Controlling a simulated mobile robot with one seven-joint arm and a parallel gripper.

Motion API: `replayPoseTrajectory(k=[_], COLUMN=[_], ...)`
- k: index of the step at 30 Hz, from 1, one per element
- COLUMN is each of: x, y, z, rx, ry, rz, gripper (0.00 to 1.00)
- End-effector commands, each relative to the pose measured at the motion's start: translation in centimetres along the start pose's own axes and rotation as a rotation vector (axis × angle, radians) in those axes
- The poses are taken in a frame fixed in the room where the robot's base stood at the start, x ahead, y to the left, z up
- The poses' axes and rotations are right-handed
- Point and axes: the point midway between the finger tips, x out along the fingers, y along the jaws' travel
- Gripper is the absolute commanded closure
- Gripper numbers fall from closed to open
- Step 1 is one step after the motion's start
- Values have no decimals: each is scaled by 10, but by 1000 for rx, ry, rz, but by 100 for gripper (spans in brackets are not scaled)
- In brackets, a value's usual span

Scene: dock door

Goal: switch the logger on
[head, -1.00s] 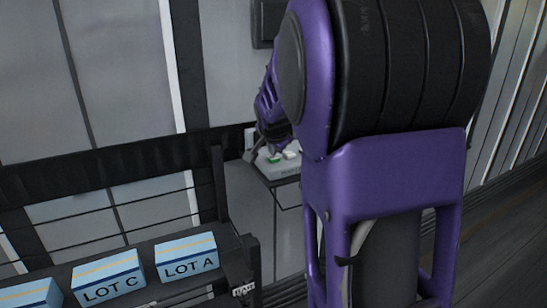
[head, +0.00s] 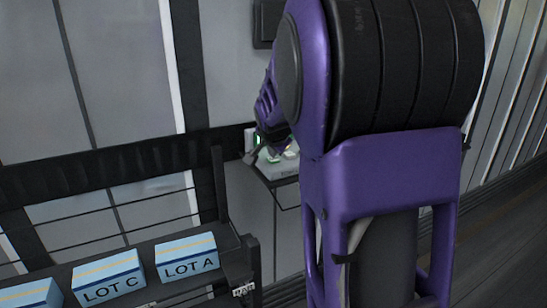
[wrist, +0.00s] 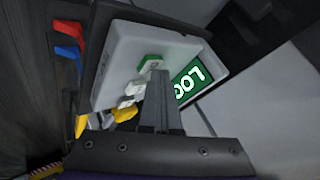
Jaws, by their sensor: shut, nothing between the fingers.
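The logger (wrist: 130,45) is a pale grey box, tilted in the wrist view. It has a green button (wrist: 150,62), white parts below it, and a green panel (wrist: 188,80) with white letters, of which "LO" and part of another show. In the head view the logger (head: 283,167) sits on a small shelf by the wall, partly behind my arm. My gripper (wrist: 157,78) is shut and empty, its fingertips at the green button's edge. I cannot tell whether they touch it. In the head view my gripper (head: 262,150) is mostly hidden.
Red (wrist: 68,28), blue (wrist: 69,52) and yellow (wrist: 81,125) pieces show beside the logger in the wrist view. Blue boxes marked LOT A (head: 188,262) and LOT C (head: 108,280) stand on a dark rack at lower left. Floor at right is clear.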

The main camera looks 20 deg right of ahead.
Motion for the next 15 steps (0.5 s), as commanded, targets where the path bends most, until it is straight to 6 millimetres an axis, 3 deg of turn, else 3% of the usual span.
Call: replayPoseTrajectory(k=[15], x=[-12], y=[-9], z=[-8], rx=[-1], ry=[0], rz=[0], gripper=[100])
